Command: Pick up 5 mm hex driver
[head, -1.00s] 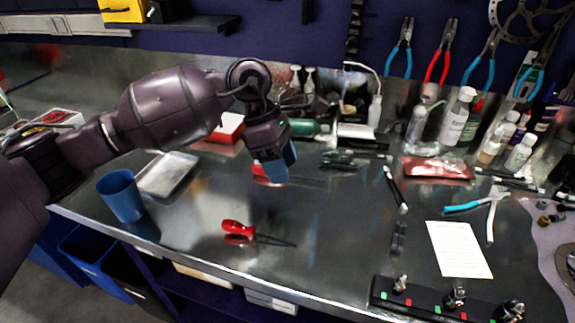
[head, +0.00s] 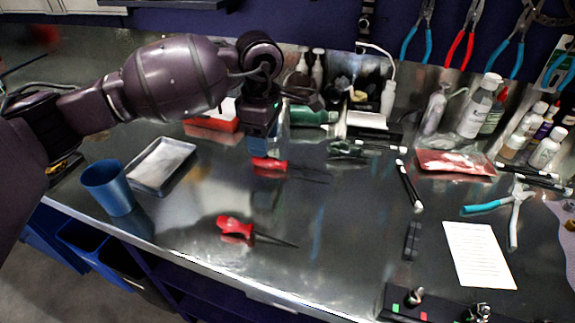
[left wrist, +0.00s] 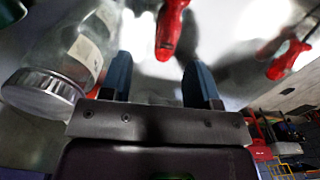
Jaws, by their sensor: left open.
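Two red-handled drivers lie on the metal bench. The farther one (head: 268,163) is just below my left gripper (head: 258,148) in the head view. The nearer one (head: 234,226) lies closer to the front edge, its thin dark shaft pointing right. I cannot read which is the 5 mm one. My left gripper points down, open and empty. In the left wrist view, its blue fingers (left wrist: 158,75) stand apart, with a red handle (left wrist: 169,32) just beyond the gap between them. Another red handle (left wrist: 290,58) shows at the right. My right gripper is not in view.
A blue cup (head: 108,188) and a metal tray (head: 160,166) stand at left. Bottles (head: 478,105) and a red packet (head: 455,162) are at the back right. A clear bottle (left wrist: 75,60) is close to the fingers in the wrist view.

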